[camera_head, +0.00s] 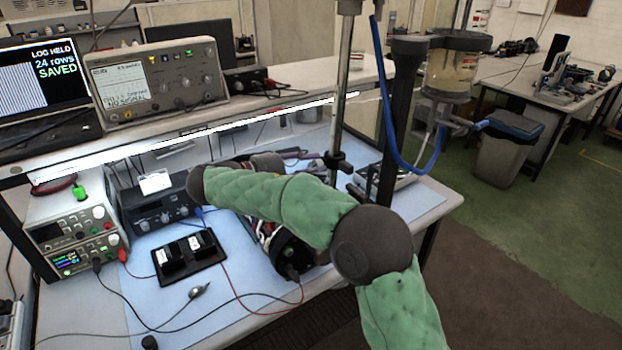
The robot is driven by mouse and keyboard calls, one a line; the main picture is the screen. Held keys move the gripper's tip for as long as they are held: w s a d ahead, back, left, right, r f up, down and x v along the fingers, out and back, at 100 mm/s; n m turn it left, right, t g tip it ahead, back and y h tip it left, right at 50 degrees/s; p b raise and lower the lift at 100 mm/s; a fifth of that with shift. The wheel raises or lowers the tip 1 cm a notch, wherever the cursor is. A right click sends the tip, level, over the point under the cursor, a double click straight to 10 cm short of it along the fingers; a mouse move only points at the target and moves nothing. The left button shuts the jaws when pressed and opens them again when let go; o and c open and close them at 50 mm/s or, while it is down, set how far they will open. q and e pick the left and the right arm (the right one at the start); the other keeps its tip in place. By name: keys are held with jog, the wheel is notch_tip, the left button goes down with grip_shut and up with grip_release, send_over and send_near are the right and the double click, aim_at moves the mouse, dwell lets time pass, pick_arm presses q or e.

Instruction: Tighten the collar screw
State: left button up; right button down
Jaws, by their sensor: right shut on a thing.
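My right gripper (294,155) is small and partly hidden behind that forearm. It is shut at the screw's end, but the contact is hard to make out. The sealed glass cylinder (453,72) hangs in its holder at the upper right. My left gripper is not in view.
A blue hose (391,130) loops down beside the rod toward the cylinder. A black post (397,130) stands close right of the rod. Power supplies (75,235), a black tray (189,261) and loose cables cover the bench's left. Dark wired equipment (291,258) lies under my forearm.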

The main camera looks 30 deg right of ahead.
jog(key=shift+a+m+t+b, duration=0.1)
jog(key=shift+m+t+b, duration=0.5)
jog(key=shift+m+b, duration=4.5)
jog(key=shift+n, duration=0.3)
jog(key=c, duration=1.4)
grip_release()
jog(key=o, duration=0.4)
jog(key=shift+a, duration=0.3)
jog(key=shift+d+r, duration=0.1)
jog(key=shift+d, duration=0.15)
notch_tip(320, 180, up, 10)
jog(key=shift+f, duration=0.1)
